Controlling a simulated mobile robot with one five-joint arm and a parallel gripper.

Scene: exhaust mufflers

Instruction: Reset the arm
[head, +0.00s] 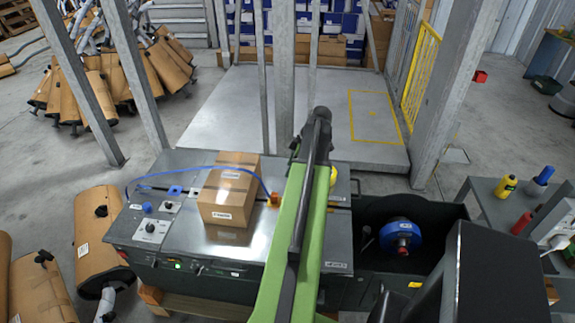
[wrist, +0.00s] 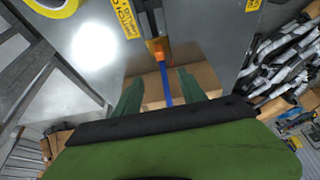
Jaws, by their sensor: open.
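My green arm (head: 300,220) reaches up and forward over the right part of a grey metal bench machine (head: 170,235) in the head view. My gripper's jaws are hidden there behind the arm. In the wrist view my gripper (wrist: 160,90) shows two dark green fingers spread apart. I see nothing clamped between them. A blue cable (wrist: 167,92) with an orange end (wrist: 158,50) shows in the gap between the fingers, with brown cardboard behind. I cannot tell how far off these are.
A cardboard box (head: 229,188) stands on the bench, with the blue cable (head: 195,168) looping over it. Several wrapped mufflers (head: 100,232) lie at the left. Metal posts (head: 285,80) rise behind.

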